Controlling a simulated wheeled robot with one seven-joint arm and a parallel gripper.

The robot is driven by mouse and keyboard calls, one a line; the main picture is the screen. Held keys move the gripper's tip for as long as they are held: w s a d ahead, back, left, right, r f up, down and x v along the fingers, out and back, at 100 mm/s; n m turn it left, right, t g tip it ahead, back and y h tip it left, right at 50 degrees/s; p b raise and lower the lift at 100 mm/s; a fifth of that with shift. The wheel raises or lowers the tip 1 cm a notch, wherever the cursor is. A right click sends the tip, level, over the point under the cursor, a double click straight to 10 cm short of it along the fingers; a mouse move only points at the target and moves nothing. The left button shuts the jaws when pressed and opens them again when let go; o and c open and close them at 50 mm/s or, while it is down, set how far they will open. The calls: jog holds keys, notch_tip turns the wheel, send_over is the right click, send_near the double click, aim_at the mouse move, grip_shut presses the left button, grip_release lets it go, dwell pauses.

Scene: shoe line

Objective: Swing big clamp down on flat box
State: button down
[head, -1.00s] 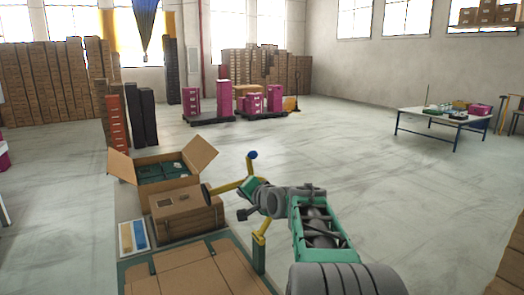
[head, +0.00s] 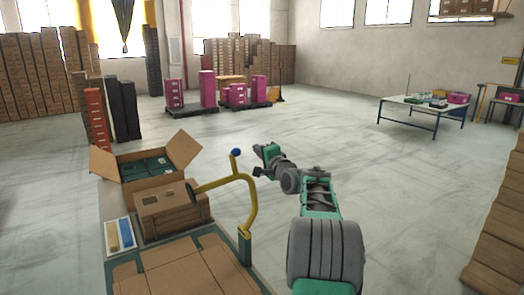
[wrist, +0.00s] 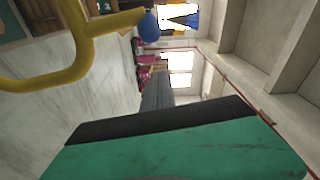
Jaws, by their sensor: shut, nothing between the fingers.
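The big clamp (head: 249,200) is a yellow bent bar on a green post (head: 245,248). Its arm reaches left, and its dark round pad (head: 191,192) shows in front of the closed brown box's upper right part; I cannot tell whether they touch. A blue knob (head: 236,152) stands up on a stub. Flat brown cardboard (head: 185,272), seemingly the flat box, lies on the green-edged surface in front. My gripper (head: 264,156) is shut and empty, right of the knob and apart from the clamp. In the wrist view the yellow bar (wrist: 70,75) and knob (wrist: 148,27) show beyond my green-and-black gripper (wrist: 165,125).
The closed brown box (head: 172,210) sits behind the cardboard, with an open carton (head: 150,165) of dark green things behind it. A tray (head: 119,236) with blue and tan pieces is at left. Brown stacks (head: 503,220) stand at right.

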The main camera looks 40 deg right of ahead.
jog(key=w+a, duration=0.1)
jog(key=w+a+p, duration=0.2)
jog(key=shift+a+f, duration=0.1)
jog(key=shift+f, duration=0.2)
dwell(0.4)
